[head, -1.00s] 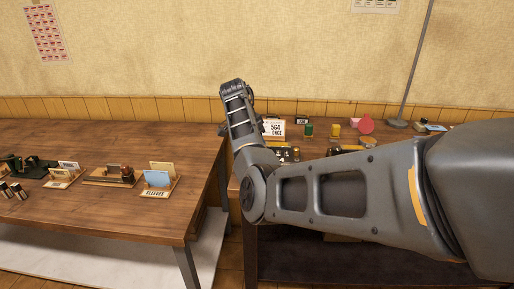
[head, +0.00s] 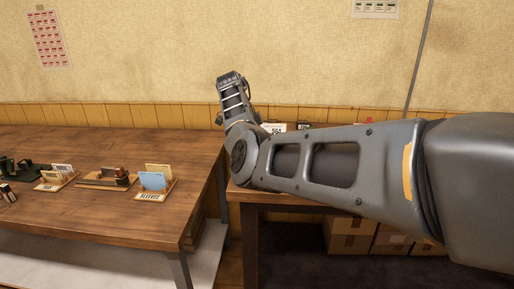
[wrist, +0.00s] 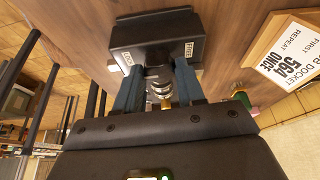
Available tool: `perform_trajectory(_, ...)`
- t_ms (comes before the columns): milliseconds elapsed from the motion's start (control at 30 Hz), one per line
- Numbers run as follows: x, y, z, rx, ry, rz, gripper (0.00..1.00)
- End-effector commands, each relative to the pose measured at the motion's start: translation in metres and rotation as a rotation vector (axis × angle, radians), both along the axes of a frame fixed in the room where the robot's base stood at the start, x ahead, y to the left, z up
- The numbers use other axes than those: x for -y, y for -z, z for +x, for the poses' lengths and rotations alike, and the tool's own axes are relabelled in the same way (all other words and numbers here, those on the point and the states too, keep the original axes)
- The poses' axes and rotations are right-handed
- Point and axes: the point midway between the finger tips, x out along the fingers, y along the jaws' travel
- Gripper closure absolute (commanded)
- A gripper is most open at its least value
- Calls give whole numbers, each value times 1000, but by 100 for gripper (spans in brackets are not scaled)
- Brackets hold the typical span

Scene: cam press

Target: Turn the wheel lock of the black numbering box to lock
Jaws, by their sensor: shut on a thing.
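The black numbering box (wrist: 155,38) is at the top middle of the wrist view, on the brown bench top. In the head view my arm hides the box and gripper.
A job docket card (wrist: 288,50) reading "564 ONCE" stands right of the box in the wrist view. A green and yellow item (wrist: 241,97) is close to my gripper's right. In the head view, another table (head: 95,215) with card holders is left; cartons (head: 350,243) lie under the bench.

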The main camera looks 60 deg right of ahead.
Motion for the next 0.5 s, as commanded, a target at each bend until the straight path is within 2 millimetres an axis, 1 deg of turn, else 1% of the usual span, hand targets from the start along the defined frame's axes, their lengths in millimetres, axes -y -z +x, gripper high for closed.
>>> perform_trajectory(467, -1, 0, 1, 1, 16, 2, 92)
perform_trajectory(500, -1, 0, 1, 1, 16, 2, 60)
